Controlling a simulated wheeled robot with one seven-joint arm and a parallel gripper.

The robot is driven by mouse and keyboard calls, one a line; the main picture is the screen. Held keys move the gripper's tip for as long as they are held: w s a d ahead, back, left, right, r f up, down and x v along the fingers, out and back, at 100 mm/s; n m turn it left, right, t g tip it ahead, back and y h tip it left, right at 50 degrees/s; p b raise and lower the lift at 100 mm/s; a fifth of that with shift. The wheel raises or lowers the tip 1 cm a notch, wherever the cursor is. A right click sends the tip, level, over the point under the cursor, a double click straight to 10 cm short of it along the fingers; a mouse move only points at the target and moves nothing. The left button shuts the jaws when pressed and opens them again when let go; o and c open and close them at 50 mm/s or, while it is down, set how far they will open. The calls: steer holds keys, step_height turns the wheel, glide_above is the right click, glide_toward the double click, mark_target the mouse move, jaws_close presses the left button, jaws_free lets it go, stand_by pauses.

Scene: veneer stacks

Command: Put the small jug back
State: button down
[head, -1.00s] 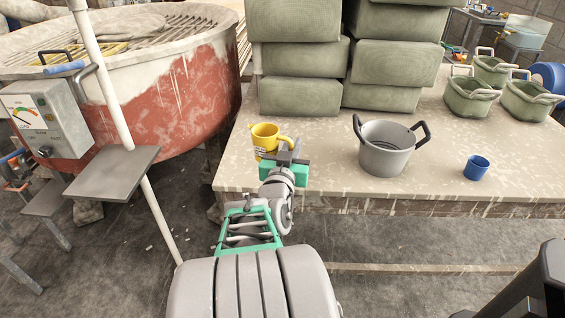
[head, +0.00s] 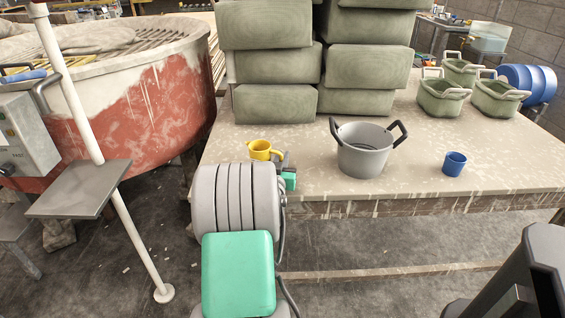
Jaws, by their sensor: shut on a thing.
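The small yellow jug (head: 260,150) is at the front left of the worktable (head: 400,188), in the head view. Its rim and handle show; its lower part is hidden behind my arm, so I cannot tell whether its base touches the table. My gripper (head: 283,161) is at the jug's right side, shut on it at the handle. Only part of the gripper shows, a grey finger and a green piece, past my arm's large grey link.
A grey bucket (head: 363,158) with black handles stands right of the jug, and a blue cup (head: 455,164) farther right. Green-grey blocks (head: 275,104) are stacked behind. Green baskets (head: 443,102) stand at the back right. A red-and-white vat (head: 150,125) borders the left.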

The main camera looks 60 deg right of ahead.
steer(key=shift+f, duration=0.2)
steer(key=shift+f, duration=0.15)
steer(key=c, duration=1.5)
jaws_free()
steer(key=shift+a+r, duration=0.15)
steer(key=shift+r, duration=0.1)
steer(key=v, duration=1.1)
steer(key=shift+s+a+b, duration=0.1)
steer(key=shift+a+b, duration=0.25)
steer(key=shift+b, duration=0.05)
steer(key=shift+f, duration=0.1)
